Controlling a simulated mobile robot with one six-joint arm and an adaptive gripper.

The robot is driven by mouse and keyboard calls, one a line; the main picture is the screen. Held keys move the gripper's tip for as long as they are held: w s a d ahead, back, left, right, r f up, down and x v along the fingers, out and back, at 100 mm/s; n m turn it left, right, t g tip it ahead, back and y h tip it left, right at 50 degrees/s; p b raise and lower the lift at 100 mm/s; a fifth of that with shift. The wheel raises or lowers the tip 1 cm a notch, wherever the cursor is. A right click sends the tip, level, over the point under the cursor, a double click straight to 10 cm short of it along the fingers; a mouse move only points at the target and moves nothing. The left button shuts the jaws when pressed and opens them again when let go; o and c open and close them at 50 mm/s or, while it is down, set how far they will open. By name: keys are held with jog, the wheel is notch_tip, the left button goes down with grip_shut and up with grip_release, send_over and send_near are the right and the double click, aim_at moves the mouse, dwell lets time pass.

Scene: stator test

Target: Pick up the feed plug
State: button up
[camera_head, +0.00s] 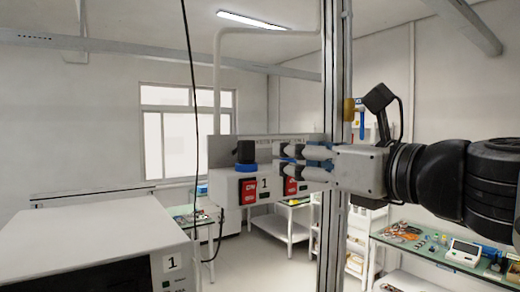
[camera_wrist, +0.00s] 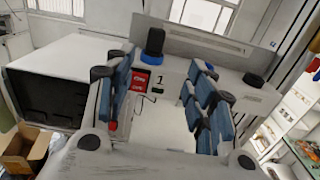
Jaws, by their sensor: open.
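A black plug with a blue ring at its base (camera_head: 246,155), which looks like the feed plug, stands upright on a light ledge. It also shows in the wrist view (camera_wrist: 154,42), beyond the gap between my fingers. My gripper (camera_head: 281,161) reaches in from the right, its fingers pointing left, to the right of this plug and apart from it. In the wrist view my gripper (camera_wrist: 156,90) has its blue-padded fingers spread, with nothing between them. A second black plug (camera_wrist: 253,80) sits on the same ledge farther right; in the head view I cannot make it out.
Below the plug is a panel with a red switch (camera_head: 249,191) and the number 1. A vertical metal post (camera_head: 333,80) stands by my fingers. A thin black cable (camera_head: 190,70) hangs left of the plug. A white cabinet (camera_head: 100,235) fills the lower left.

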aim_at(250, 151)
jog(key=p+x, duration=0.1)
jog(key=x, duration=1)
jog(key=shift+a+f, duration=0.1)
jog(key=shift+a, duration=0.1)
jog(key=p+x, duration=0.1)
jog(key=x, duration=0.4)
jog(key=shift+w+a, duration=0.1)
jog(key=shift+a, duration=0.25)
jog(key=shift+s+d, duration=0.1)
jog(key=shift+s, duration=0.1)
jog(key=shift+c, duration=0.5)
jog(key=shift+w, duration=0.1)
jog(key=c, duration=1.1)
